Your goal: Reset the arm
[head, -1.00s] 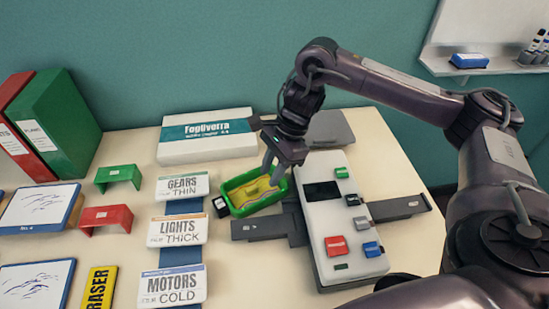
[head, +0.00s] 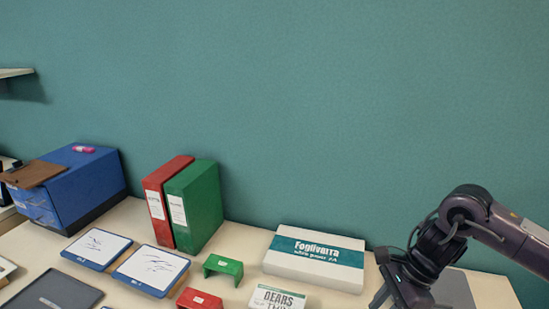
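My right arm comes in from the right edge and bends down at the lower right. My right gripper (head: 396,293) is just right of the white and teal Fogliverra box (head: 315,259). Its fingers run to the bottom edge of the picture, so I cannot tell whether they are open or hold anything. My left gripper is not in view. The green tray and the white device with grey side arms are out of this view.
A red binder (head: 158,207) and a green binder (head: 205,205) stand near the wall. A blue box (head: 88,187) stands at the left. Small green (head: 223,268) and red (head: 199,299) stands, whiteboards (head: 97,247) and a dark tray (head: 52,294) lie in front.

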